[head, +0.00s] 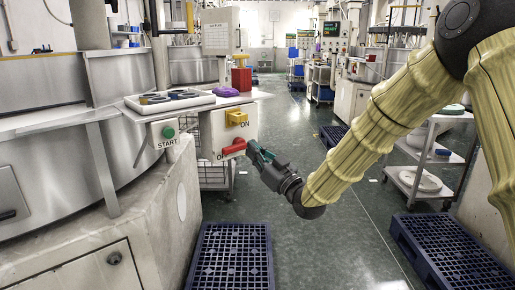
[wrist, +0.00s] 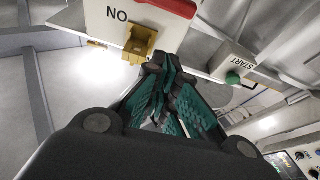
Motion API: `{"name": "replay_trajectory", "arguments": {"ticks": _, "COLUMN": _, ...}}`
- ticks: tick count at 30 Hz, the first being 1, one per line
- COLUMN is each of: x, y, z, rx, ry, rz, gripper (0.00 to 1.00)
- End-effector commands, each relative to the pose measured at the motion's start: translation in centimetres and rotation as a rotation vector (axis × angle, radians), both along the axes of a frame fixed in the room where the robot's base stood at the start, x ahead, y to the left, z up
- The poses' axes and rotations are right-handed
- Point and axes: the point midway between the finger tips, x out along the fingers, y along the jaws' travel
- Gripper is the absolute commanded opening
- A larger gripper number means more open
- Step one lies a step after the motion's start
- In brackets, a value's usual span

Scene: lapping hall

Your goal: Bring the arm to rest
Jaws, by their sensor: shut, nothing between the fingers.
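My gripper (head: 253,149) is shut and empty, at the end of my yellow-sleeved arm, which reaches in from the right. It is in front of a white switch panel, close to the right end of a red lever handle (head: 233,147); I cannot tell whether they touch. In the wrist view the closed teal fingers (wrist: 160,64) point at the panel, near a yellow block (wrist: 140,44) and below the red handle (wrist: 172,6). The yellow block (head: 236,118) sits at the "ON" label in the head view.
A green START button (head: 169,132) is on the left. A tray (head: 170,100) of dark discs and a purple item (head: 226,92) lie above the panel. Blue pallets (head: 232,255) (head: 450,250) and a shelf cart (head: 425,185) stand on the floor; the aisle between is clear.

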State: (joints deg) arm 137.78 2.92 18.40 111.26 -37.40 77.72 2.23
Motion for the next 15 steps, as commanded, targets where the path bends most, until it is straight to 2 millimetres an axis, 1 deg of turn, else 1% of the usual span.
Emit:
{"name": "replay_trajectory", "arguments": {"ticks": 2, "x": 0.0, "y": -0.4, "z": -1.7, "rx": -0.01, "ry": 0.033, "rz": -0.012, "gripper": 0.0}}
{"name": "replay_trajectory", "arguments": {"ticks": 5, "x": -0.1, "y": -1.3, "z": -5.7, "rx": -0.032, "ry": 0.109, "rz": -0.041, "gripper": 0.0}}
{"name": "replay_trajectory", "arguments": {"ticks": 6, "x": -0.2, "y": -1.9, "z": -7.7, "rx": -0.045, "ry": 0.15, "rz": -0.056, "gripper": 0.0}}
{"name": "replay_trajectory", "arguments": {"ticks": 8, "x": -0.5, "y": -2.8, "z": -11.1, "rx": -0.066, "ry": 0.216, "rz": -0.082, "gripper": 0.0}}
{"name": "replay_trajectory", "arguments": {"ticks": 9, "x": -0.9, "y": -3.4, "z": -13.3, "rx": -0.08, "ry": 0.261, "rz": -0.097, "gripper": 0.0}}
{"name": "replay_trajectory", "arguments": {"ticks": 11, "x": -1.5, "y": -4.5, "z": -16.5, "rx": -0.103, "ry": 0.328, "rz": -0.123, "gripper": 0.0}}
{"name": "replay_trajectory", "arguments": {"ticks": 12, "x": -2.0, "y": -5.1, "z": -18.7, "rx": -0.117, "ry": 0.372, "rz": -0.139, "gripper": 0.0}}
{"name": "replay_trajectory", "arguments": {"ticks": 14, "x": -3.0, "y": -6.1, "z": -21.9, "rx": -0.139, "ry": 0.439, "rz": -0.162, "gripper": 0.0}}
{"name": "replay_trajectory", "arguments": {"ticks": 15, "x": -3.7, "y": -6.9, "z": -24.0, "rx": -0.155, "ry": 0.485, "rz": -0.179, "gripper": 0.0}}
